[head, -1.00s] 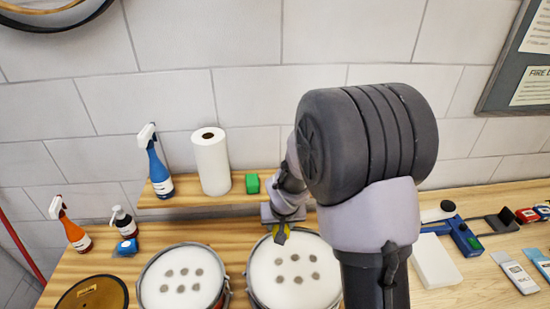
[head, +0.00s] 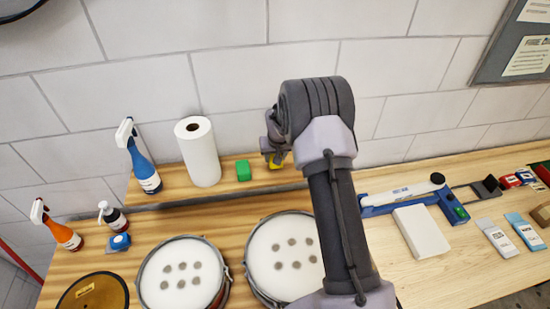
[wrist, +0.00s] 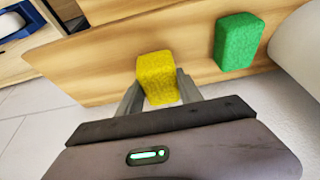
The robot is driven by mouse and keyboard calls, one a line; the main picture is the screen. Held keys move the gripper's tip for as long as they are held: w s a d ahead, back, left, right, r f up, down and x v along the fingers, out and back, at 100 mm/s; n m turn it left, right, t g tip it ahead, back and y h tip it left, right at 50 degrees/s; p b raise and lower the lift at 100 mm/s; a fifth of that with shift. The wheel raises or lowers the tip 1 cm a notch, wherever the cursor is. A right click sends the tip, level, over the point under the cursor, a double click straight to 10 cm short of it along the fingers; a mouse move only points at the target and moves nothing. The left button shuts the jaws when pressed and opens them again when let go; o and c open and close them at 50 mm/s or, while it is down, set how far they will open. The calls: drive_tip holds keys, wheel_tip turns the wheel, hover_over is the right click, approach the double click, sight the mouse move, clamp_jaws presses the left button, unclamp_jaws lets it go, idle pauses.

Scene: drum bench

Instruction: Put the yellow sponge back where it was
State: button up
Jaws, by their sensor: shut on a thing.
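The yellow sponge (head: 276,162) is at the right part of the wooden wall shelf, to the right of the green sponge (head: 243,170), with a gap between them. In the wrist view the yellow sponge (wrist: 157,75) sits between the two fingers of my gripper (wrist: 158,88), which is shut on it. The green sponge (wrist: 238,42) stands to its right there. I cannot tell whether the yellow sponge touches the shelf (wrist: 105,80). In the head view my wrist and arm hide most of my gripper (head: 275,152).
A paper towel roll (head: 198,153) and a blue spray bottle (head: 142,160) stand left on the shelf. Two drums (head: 183,280) (head: 285,262) stand below on the bench. A white block (head: 420,232) and a blue tool (head: 400,200) lie to the right.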

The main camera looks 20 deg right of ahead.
wheel_tip(320, 180, down, 3)
drive_tip(key=shift+r+p, duration=0.2)
drive_tip(key=shift+p, duration=0.15)
drive_tip(key=shift+w+f, duration=0.1)
drive_tip(key=shift+w, duration=0.05)
drive_tip(key=shift+f+b, duration=0.15)
drive_tip(key=shift+b, duration=0.25)
drive_tip(key=o, duration=1.3)
